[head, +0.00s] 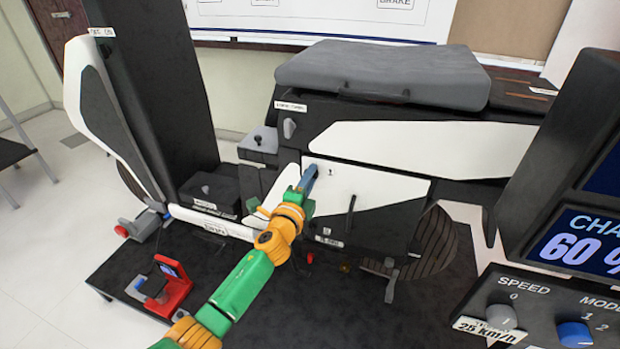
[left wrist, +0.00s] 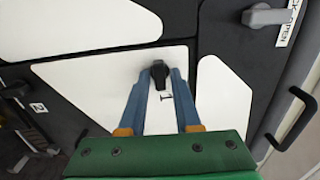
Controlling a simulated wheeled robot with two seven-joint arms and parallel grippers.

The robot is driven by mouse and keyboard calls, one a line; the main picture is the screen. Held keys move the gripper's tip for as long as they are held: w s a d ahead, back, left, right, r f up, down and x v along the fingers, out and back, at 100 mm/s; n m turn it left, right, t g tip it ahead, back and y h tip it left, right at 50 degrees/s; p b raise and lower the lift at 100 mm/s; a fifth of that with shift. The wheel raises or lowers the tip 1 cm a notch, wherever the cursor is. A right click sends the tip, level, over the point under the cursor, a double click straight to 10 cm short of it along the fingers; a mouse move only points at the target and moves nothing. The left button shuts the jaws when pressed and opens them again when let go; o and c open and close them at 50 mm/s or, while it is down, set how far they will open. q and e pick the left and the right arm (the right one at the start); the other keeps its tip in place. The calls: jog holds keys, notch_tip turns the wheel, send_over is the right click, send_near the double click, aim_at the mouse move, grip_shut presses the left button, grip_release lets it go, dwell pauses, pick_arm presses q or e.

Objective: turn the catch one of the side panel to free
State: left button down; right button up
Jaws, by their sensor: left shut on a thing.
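The side panel (head: 385,188) is a white and black cover on the vehicle's side in the head view, and its white face also shows in the left wrist view (left wrist: 95,88). Catch one (left wrist: 159,74) is a small black knob beside a printed "1" on the white face. My left gripper (head: 309,180) reaches the panel's upper left corner. In the left wrist view its two blue fingers (left wrist: 160,80) are closed on the knob, one on each side. In the head view the gripper hides the knob. My right gripper is not in view.
A grey seat (head: 385,73) tops the vehicle. A grey lever (head: 289,128) sits above the panel. A dark upright bar (head: 351,214) stands out from the panel's lower part. A red stand (head: 172,288) is on the dark mat at lower left. A control console (head: 545,310) fills the lower right.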

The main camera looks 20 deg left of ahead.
pick_arm(q)
jog(key=c, duration=0.8)
grip_release()
jog(key=shift+c, duration=0.2)
jog(key=s+p, duration=0.1)
jog(key=s, duration=0.6)
jog(key=shift+p, duration=0.4)
jog(key=shift+a, duration=0.1)
